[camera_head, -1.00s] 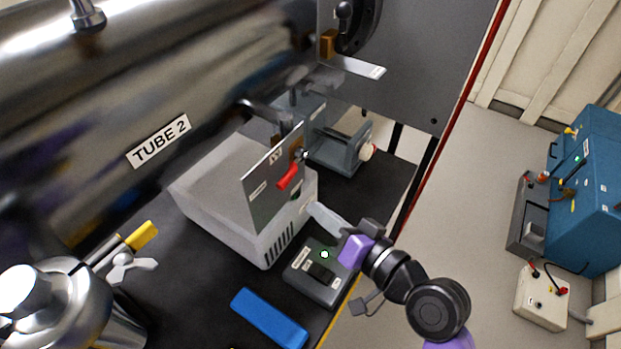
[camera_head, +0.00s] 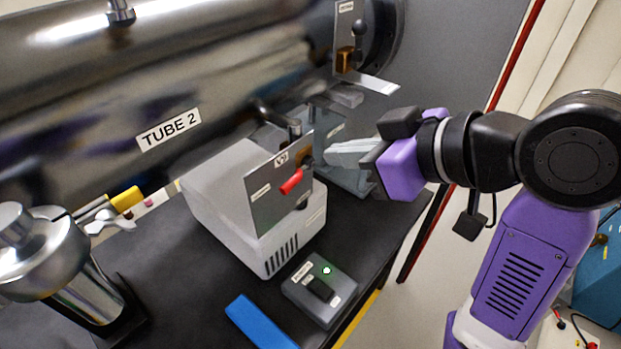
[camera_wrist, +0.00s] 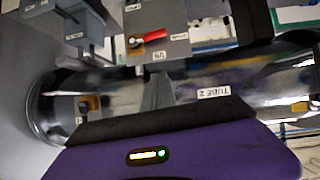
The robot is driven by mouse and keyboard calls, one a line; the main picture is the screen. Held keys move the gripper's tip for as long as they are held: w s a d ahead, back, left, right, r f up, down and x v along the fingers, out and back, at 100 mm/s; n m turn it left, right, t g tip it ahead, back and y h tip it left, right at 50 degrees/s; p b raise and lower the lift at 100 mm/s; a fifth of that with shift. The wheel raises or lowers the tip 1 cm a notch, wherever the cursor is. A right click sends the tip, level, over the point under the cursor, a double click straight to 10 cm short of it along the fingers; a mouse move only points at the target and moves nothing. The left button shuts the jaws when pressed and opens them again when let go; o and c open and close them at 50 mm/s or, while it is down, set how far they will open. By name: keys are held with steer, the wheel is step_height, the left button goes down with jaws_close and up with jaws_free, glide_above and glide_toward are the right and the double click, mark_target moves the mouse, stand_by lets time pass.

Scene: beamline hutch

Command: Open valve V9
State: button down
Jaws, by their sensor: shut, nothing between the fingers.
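A grey upright panel (camera_head: 262,207) on a pale box carries a small valve with a red lever handle (camera_head: 292,182) and a brass-coloured body. My gripper (camera_head: 330,152) is shut and empty, to the right of the panel and a little higher than the red handle in the head view. It is apart from the handle.
The large steel tube marked TUBE 2 (camera_head: 110,95) runs above and behind the box. A grey control box (camera_head: 322,288) and a blue block (camera_head: 258,322) lie on the black table in front. A steel vessel (camera_head: 40,250) stands left.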

glide_toward(298, 175)
steer(key=w+a+f, duration=0.2)
steer(key=a+f, duration=0.1)
steer(key=a, duration=0.2)
steer(key=shift+w+a+p, duration=0.3)
steer(key=shift+w+p, duration=0.05)
steer(key=shift+p, duration=0.05)
stand_by(0.3)
